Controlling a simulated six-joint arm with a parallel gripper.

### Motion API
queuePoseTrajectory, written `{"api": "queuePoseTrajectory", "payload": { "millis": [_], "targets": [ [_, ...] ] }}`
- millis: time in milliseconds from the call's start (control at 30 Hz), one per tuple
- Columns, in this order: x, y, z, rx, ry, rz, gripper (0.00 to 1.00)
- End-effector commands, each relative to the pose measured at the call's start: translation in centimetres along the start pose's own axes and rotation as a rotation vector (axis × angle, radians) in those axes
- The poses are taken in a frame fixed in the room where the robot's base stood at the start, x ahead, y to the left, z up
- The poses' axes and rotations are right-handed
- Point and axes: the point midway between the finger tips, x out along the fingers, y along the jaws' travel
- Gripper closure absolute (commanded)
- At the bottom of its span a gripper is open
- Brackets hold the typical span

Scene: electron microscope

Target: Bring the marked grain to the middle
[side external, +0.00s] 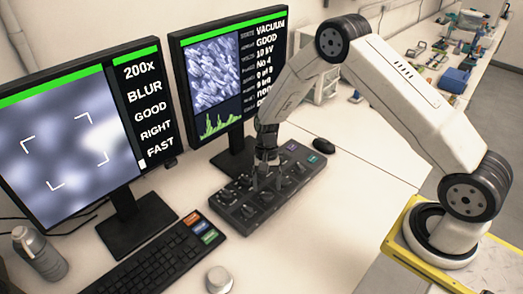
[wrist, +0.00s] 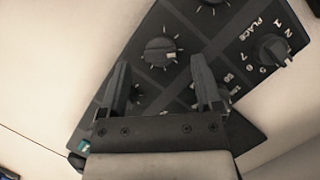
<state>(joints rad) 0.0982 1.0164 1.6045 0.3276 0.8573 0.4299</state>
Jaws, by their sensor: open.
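No sharp grain can be made out there. Its side text reads 200x, BLUR, GOOD, RIGHT, FAST. My gripper (side external: 266,182) is open, its fingers pointing down over the black control panel (side external: 226,198). In the wrist view, my gripper (wrist: 160,64) has its two fingers apart and nothing held between them. A round knob (wrist: 160,52) with a pale pointer shows between and beyond the fingertips. A knob marked PLACE (wrist: 271,48) is at the right. The fingers partly hide other knobs.
The right monitor (side external: 212,72) shows a sharp grainy image and VACUUM GOOD. A keyboard (side external: 155,262), a bottle (side external: 38,252), a white cup (side external: 219,279) and a mouse (side external: 324,146) stand around the panel. The desk right of the panel is clear.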

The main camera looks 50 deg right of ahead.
Motion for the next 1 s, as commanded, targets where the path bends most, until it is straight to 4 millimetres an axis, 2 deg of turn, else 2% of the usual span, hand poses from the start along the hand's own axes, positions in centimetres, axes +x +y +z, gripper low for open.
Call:
{"api": "queuePoseTrajectory", "payload": {
  "millis": [200,400,1000],
  "targets": [
    [-3.0,0.0,0.0,0.0,0.003,-0.001,0.17],
    [-4.8,0.0,0.0,0.0,0.001,0.0,0.17],
    [-5.2,0.0,0.0,0.0,0.0,0.001,0.17]
  ]
}}
